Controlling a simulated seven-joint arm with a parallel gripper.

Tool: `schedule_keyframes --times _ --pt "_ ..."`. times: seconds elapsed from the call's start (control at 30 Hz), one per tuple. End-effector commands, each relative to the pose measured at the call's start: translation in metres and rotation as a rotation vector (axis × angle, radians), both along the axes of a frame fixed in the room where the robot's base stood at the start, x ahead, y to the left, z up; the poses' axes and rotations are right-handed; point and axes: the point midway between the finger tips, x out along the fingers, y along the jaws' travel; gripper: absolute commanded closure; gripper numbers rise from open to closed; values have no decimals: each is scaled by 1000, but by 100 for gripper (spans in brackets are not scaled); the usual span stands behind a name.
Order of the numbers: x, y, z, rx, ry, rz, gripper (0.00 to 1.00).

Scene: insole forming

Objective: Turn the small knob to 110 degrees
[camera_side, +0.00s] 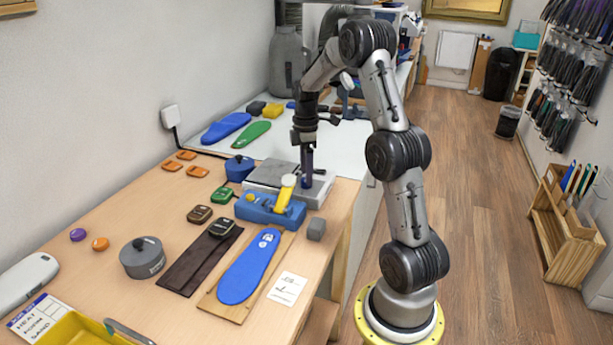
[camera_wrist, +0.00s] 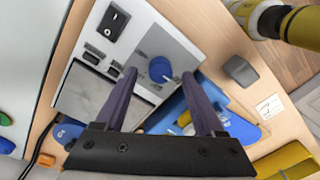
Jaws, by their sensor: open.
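The small knob (camera_wrist: 160,70) is a blue round dial on the light grey press-like machine (camera_wrist: 75,95) in the wrist view. Its pointer angle is too small to read. My gripper (camera_wrist: 159,76) is open, with one dark finger on each side of the knob in this view. I cannot tell whether the fingers touch it. In the side view my gripper (camera_side: 306,184) points down at the right part of the machine (camera_side: 265,176), and the knob is hidden there behind the fingers.
A blue clamp (camera_side: 258,212) with a yellow lever (camera_side: 286,192) stands close in front of the machine. A black switch (camera_wrist: 113,21) sits on the machine.

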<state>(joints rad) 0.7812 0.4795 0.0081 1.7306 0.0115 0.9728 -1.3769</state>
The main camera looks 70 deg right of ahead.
Motion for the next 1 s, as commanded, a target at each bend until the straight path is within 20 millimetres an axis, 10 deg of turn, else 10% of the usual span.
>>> schedule_keyframes --times 0.5,0.9,1.0 --pt "0 1 -19 -1 -1 0 29" --pt "0 1 -19 -1 -1 0 99" --pt "0 1 -19 -2 -1 0 100"
